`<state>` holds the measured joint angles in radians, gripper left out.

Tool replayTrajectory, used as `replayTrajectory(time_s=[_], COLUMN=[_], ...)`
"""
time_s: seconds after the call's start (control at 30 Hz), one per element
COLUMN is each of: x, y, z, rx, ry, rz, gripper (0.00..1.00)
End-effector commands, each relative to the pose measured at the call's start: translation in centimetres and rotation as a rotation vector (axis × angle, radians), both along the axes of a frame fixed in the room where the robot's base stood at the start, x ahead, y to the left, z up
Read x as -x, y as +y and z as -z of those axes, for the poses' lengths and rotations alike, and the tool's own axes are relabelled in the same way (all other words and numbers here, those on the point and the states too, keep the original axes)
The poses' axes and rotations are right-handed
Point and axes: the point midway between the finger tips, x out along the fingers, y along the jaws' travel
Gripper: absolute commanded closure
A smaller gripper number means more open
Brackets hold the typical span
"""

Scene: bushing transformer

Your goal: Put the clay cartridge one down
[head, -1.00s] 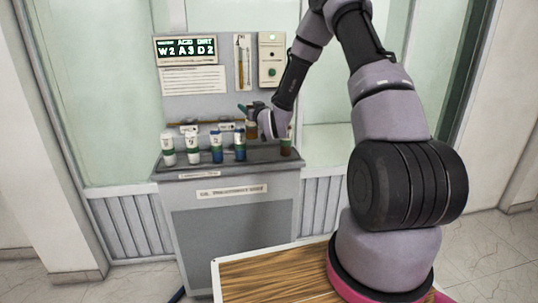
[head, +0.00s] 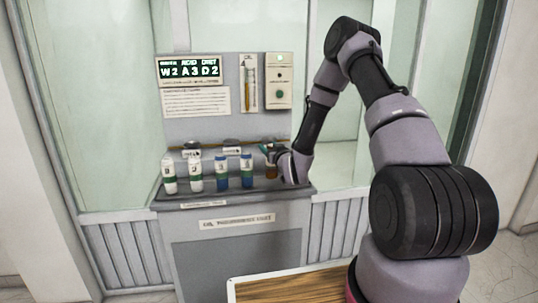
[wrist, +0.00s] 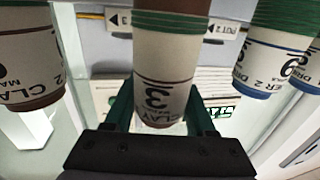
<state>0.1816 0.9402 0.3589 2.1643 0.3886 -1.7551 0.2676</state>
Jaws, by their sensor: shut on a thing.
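The clay cartridge (wrist: 165,65) is a white-labelled cylinder with brown ends and a green band. My gripper (wrist: 160,108) is shut on it, with a green finger on each side. Its label reads partly as "CLAY"; its number is unclear. In the head view the held cartridge (head: 271,170) is upright at the right of the row on the cabinet's top. My gripper (head: 277,157) partly covers it there. I cannot tell whether its base touches the surface. Another clay cartridge (wrist: 28,60), marked 2, stands apart at the left of the wrist view.
A blue-banded drier cartridge (wrist: 272,45), marked 2, is close on the right in the wrist view. Several cartridges, including a blue one (head: 246,171) and a green-banded one (head: 169,175), stand along the cabinet (head: 235,222). A display panel (head: 189,69) rises behind.

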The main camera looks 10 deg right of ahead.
Motion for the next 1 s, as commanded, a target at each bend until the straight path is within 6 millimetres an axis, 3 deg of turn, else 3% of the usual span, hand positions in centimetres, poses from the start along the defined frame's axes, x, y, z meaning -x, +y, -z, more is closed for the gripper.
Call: replayTrajectory(time_s=[0.13,0.57,0.6,0.63,1.0], x=[0.0,0.0,0.0,0.0,0.0], y=[0.0,0.0,0.0,0.0,0.0], z=[2.1,2.7,2.7,2.6,2.4], rx=[0.0,-0.001,0.0,0.0,0.0], ry=[0.001,0.0,0.0,0.0,-0.001], rz=[0.0,0.0,0.0,0.0,-0.001], gripper=[1.0,1.0,0.29,0.18,0.14])
